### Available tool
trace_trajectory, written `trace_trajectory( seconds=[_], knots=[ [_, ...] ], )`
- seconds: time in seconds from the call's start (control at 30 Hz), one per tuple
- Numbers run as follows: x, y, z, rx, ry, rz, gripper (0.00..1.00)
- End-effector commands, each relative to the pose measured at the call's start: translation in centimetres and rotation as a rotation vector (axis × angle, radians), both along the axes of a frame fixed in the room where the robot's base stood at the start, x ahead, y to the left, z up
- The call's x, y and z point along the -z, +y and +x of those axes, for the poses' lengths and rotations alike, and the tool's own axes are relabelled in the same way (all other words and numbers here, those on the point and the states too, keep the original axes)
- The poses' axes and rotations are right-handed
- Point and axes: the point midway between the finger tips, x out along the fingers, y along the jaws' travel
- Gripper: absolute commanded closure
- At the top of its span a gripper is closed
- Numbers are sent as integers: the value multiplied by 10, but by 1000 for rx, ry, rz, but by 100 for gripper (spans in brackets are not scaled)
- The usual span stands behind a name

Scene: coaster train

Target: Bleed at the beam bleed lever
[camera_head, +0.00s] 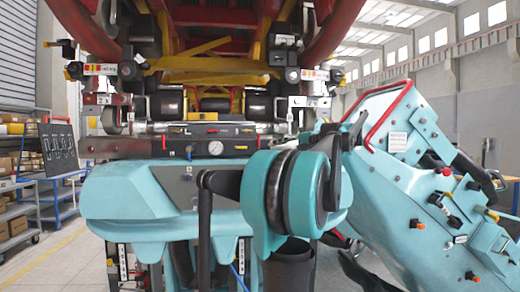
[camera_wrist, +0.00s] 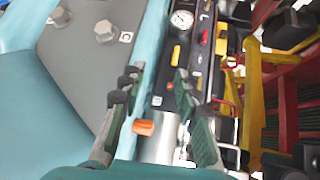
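A dark control panel (camera_wrist: 189,60) with a round gauge (camera_wrist: 181,19), a yellow lever handle (camera_wrist: 176,54) and a small red handle (camera_wrist: 204,37) lies beyond my fingertips in the wrist view. No label is readable, so I cannot tell which part is the beam bleed lever. In the head view the panel (camera_head: 180,147) with its gauge (camera_head: 215,147) sits on the beam under the coaster train (camera_head: 210,75). My gripper (camera_wrist: 156,80) is open and appears empty. An orange knob (camera_wrist: 143,127) shows between its fingers; its depth is unclear. The gripper is not discernible in the head view.
A teal machine body (camera_head: 135,195) stands below the panel. To the right is a slanted teal housing (camera_head: 400,190) with a red rail (camera_head: 385,115) and several orange knobs. Yellow train parts (camera_wrist: 252,90) are close on the right in the wrist view. Shelves (camera_head: 18,205) stand far left.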

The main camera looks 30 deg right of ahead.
Motion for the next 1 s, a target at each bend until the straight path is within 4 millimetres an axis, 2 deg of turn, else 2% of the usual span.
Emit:
trace_trajectory(
  seconds=[0.03, 0.13, 0.33, 1.0],
  knots=[
    [-13, -11, -4, 15, -17, 16, 68],
    [-27, -19, -7, 26, -39, 38, 68],
    [-27, -12, 7, 26, -43, 42, 68],
    [-9, 52, 117, 24, -42, 41, 68]
  ],
)
